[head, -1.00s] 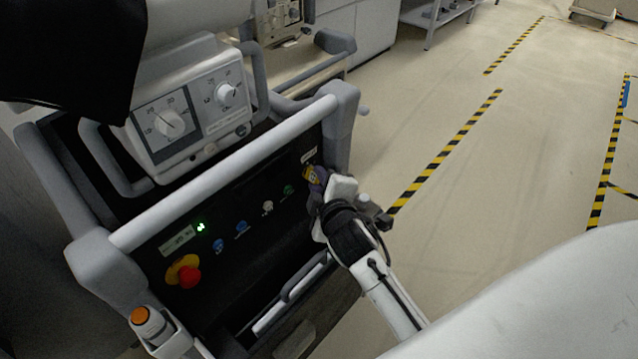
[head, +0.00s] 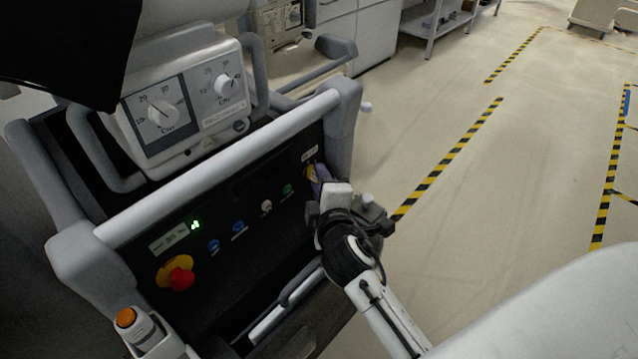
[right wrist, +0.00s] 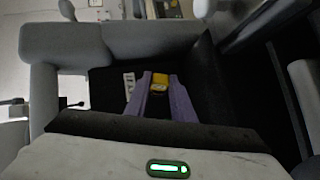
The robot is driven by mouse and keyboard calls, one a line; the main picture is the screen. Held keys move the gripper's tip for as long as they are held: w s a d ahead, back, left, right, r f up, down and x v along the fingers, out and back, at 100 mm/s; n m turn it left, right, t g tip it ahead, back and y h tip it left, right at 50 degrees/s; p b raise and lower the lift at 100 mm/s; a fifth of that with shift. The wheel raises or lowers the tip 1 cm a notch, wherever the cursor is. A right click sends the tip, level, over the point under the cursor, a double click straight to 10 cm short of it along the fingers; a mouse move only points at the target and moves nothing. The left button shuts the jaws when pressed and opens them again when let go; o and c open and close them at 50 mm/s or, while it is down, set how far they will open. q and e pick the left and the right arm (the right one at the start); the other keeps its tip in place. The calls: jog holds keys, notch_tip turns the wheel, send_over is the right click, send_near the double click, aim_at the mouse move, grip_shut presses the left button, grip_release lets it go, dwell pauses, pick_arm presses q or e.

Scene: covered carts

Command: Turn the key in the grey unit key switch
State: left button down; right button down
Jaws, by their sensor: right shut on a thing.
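The grey unit (head: 222,160) is a cart with a black front panel (head: 262,225) below a pale grey handle bar. The yellow key switch (head: 311,173) is at the panel's right end, under a small white label. My right gripper (head: 320,180) is at the switch, its purple fingers shut there. In the right wrist view the yellow switch part (right wrist: 160,79) shows between the purple fingers (right wrist: 160,100). The key itself is mostly hidden between the fingers, and I cannot tell its angle. My left gripper is not in view.
A dial unit (head: 180,100) stands above. Floor to the right is open, with striped tape.

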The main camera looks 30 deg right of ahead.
jog(key=shift+s+a+f, duration=0.15)
jog(key=shift+s+a, duration=0.05)
jog(key=shift+a, duration=0.1)
